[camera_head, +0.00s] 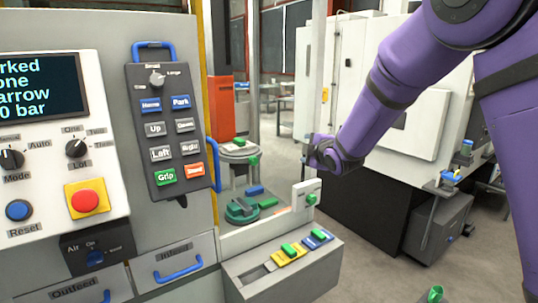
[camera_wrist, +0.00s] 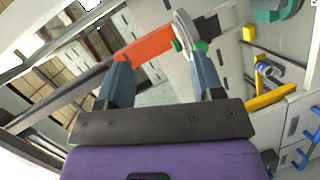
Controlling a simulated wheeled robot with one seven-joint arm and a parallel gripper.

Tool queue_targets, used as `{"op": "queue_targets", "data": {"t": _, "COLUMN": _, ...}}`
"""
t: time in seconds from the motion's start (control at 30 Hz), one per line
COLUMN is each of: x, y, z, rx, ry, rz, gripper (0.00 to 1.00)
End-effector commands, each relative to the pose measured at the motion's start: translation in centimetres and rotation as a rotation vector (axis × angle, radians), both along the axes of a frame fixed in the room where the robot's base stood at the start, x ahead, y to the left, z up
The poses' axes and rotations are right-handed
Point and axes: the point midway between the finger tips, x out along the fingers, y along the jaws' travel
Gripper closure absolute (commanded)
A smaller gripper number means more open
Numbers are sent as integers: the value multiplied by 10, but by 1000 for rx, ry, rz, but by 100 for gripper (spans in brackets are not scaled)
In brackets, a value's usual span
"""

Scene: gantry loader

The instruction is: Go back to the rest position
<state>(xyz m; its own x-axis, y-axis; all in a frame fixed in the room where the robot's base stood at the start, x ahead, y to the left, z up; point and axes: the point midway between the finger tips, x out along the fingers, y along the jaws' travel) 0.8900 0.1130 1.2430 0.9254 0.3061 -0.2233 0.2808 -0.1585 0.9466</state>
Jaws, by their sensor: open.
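My gripper (camera_wrist: 160,62) shows in the wrist view with its two blue-grey fingers apart. No thing is clearly held between them. In the head view my purple arm reaches in from the upper right.
A control panel (camera_head: 40,150) and a pendant (camera_head: 168,130) with buttons stand at left. Below them are the Infeed drawer (camera_head: 178,262) and a bench (camera_head: 290,275) with yellow and blue strips. A white machine (camera_head: 405,125) stands at right. Grey floor shows between.

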Motion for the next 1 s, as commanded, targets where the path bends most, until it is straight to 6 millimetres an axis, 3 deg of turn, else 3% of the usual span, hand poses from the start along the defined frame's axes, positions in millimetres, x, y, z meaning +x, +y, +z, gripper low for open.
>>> {"op": "queue_targets", "data": {"t": 0.03, "x": -9, "y": -15, "z": 14, "rx": 42, "ry": 38, "rz": -38, "gripper": 39}}
{"op": "queue_targets", "data": {"t": 0.2, "x": -46, "y": -59, "z": 42, "rx": 189, "ry": 190, "rz": -168, "gripper": 39}}
{"op": "queue_targets", "data": {"t": 0.5, "x": -135, "y": -119, "z": 79, "rx": 438, "ry": 433, "rz": -390, "gripper": 39}}
{"op": "queue_targets", "data": {"t": 0.7, "x": -207, "y": -148, "z": 93, "rx": 590, "ry": 578, "rz": -542, "gripper": 39}}
{"op": "queue_targets", "data": {"t": 1.0, "x": -326, "y": -175, "z": 95, "rx": 792, "ry": 768, "rz": -790, "gripper": 39}}
